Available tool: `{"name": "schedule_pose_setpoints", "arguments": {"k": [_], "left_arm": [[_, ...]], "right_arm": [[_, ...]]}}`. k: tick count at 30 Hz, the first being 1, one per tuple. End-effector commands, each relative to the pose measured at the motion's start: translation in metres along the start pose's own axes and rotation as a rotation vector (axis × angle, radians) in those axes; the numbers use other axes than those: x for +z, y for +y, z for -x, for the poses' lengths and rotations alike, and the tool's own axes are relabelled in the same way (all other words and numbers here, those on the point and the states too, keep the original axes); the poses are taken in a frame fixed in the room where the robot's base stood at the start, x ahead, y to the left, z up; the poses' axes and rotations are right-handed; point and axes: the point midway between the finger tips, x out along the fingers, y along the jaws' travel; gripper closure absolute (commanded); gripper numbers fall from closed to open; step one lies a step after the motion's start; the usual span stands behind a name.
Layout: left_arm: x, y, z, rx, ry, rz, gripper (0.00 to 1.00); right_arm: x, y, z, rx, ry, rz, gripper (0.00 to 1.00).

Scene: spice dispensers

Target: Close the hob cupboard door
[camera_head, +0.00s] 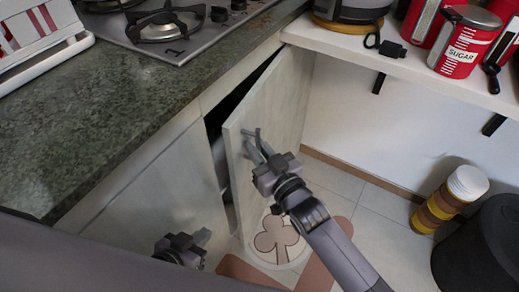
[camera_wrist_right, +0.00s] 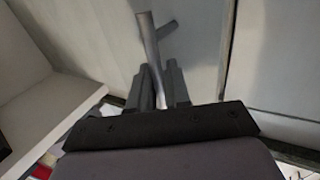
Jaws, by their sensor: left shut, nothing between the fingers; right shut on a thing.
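The hob cupboard door (camera_head: 285,105) is pale grey and stands partly open below the hob, with a dark gap (camera_head: 222,115) behind it. My right gripper (camera_head: 257,150) is shut on the door's metal handle (camera_head: 247,134) near the door's upper free edge. In the right wrist view the handle (camera_wrist_right: 147,40) rises from between the fingers of the right gripper (camera_wrist_right: 156,84), in front of a pale panel. My left gripper (camera_head: 201,238) is shut and empty, low in front of the closed neighbouring cupboard front (camera_head: 160,195). The inside of the cupboard is mostly hidden.
A green stone worktop (camera_head: 90,120) with the hob (camera_head: 175,25) lies above the cupboards. A white shelf (camera_head: 345,42) with red tins (camera_head: 465,40) is at the upper right. A striped jar (camera_head: 448,198) and a dark bin (camera_head: 485,250) stand on the tiled floor by a mat (camera_head: 240,270).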

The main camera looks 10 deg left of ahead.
Motion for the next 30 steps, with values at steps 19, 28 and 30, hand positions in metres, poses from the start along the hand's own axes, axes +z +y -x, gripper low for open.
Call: {"name": "schedule_pose_setpoints", "arguments": {"k": [19, 28, 30], "left_arm": [[0.0, 0.0, 0.0, 0.0, 0.0, 0.0, 1.0], [-0.005, 0.0, 0.004, 0.0, 0.0, 0.0, 1.0], [-0.007, 0.0, 0.005, 0.0, 0.0, 0.0, 1.0]], "right_arm": [[0.0, 0.001, 0.0, 0.001, 0.0, 0.0, 0.66], [0.0, 0.001, 0.02, 0.001, -0.002, 0.0, 0.66], [-0.001, 0.0, 0.03, 0.0, -0.002, 0.001, 0.66]]}}
